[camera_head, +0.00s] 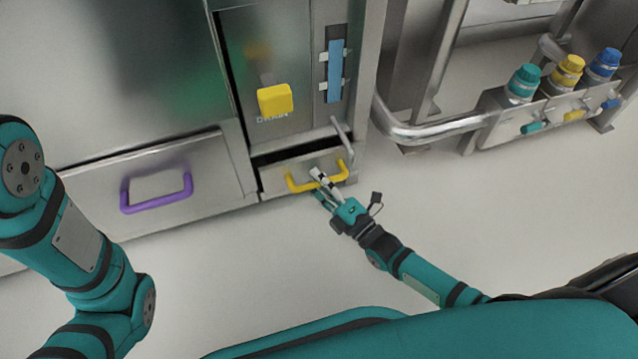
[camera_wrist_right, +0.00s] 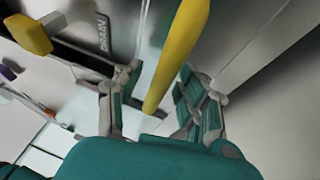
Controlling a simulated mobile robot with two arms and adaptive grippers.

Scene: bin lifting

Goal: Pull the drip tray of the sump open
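The drip tray (camera_head: 272,178) is a low metal drawer front with a yellow bar handle (camera_head: 300,187), under the panel marked DRAIN. A dark gap shows above its front; I cannot tell whether it is pulled out at all. In the right wrist view the yellow handle (camera_wrist_right: 180,50) runs between the spread fingers of my right gripper (camera_wrist_right: 158,78), with space visible on both sides. My left arm shows at the left, but its gripper is out of view.
A wider drawer with a purple handle (camera_head: 157,196) is left of the tray. A yellow drain knob (camera_head: 275,98) and a blue bar (camera_head: 335,71) are above. A metal rail (camera_head: 430,130) and a rack of capped bottles (camera_head: 540,118) stand right. The floor in front is clear.

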